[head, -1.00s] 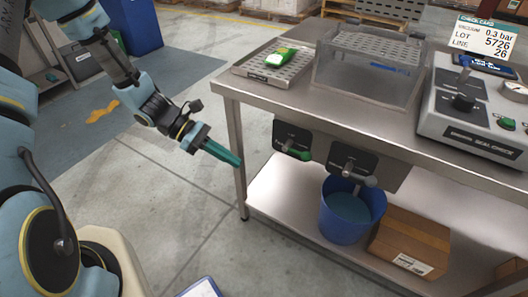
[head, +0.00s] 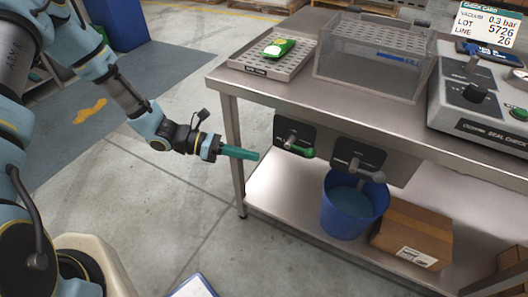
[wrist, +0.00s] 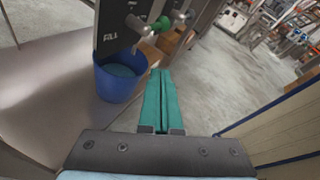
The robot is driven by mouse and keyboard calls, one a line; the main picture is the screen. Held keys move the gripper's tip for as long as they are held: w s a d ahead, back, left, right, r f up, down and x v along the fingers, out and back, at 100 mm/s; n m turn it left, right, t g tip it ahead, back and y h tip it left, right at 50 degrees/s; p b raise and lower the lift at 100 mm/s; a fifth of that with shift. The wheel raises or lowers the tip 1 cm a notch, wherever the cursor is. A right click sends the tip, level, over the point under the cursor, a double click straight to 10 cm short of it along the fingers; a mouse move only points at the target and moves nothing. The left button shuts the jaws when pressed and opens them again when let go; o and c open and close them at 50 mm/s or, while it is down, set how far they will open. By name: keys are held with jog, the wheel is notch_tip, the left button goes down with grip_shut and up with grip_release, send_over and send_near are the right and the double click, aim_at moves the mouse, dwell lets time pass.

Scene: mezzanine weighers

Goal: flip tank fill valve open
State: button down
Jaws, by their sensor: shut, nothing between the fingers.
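The tank fill valve (head: 300,150) is on a dark plate under the bench's front edge, at the left. Its green handle points out to the right in the head view. In the wrist view the plate marked FILL (wrist: 110,38) is close, with the valve's green handle (wrist: 160,24) near the top. My gripper (head: 254,155) has teal fingers that are shut and empty. It is left of the valve, apart from it, pointing toward it. The fingertips (wrist: 160,73) show below the handle in the wrist view.
A second valve (head: 377,176) with a grey lever is on the plate to the right. A blue bucket (head: 330,217) holding blue liquid stands below it on the lower shelf, beside a cardboard box (head: 411,237). The table leg (head: 235,150) is behind my fingers.

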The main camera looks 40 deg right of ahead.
jog(key=s+d+p, duration=0.3)
jog(key=s+d, duration=0.5)
jog(key=shift+d+f, duration=0.15)
jog(key=shift+d, duration=0.1)
